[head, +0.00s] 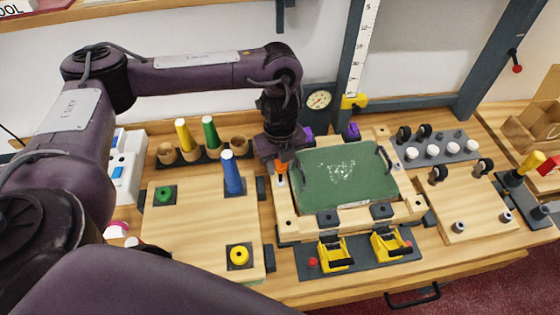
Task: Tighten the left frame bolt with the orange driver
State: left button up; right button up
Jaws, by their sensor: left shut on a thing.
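My left gripper (281,160) points down over the left side of the wooden frame (287,231) and is shut on the orange driver (281,168). Only a small orange part of the driver shows below the fingers. The frame surrounds a green panel (345,180) with pale specks on it. The left frame bolt cannot be made out; the gripper and driver cover that part of the frame. I cannot tell whether the driver tip touches it. My right gripper is not in view.
A rack holds a yellow handle (185,138), a green handle (210,134) and wooden cups (238,146). Yellow clamps (337,256) sit in front of the frame. A round gauge (319,99) is behind.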

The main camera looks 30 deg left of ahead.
pick_arm(q)
jog(key=shift+f, duration=0.4)
dwell(0.4)
jog(key=shift+f, duration=0.35)
jog(key=shift+r, duration=0.1)
dwell(0.7)
dwell(0.3)
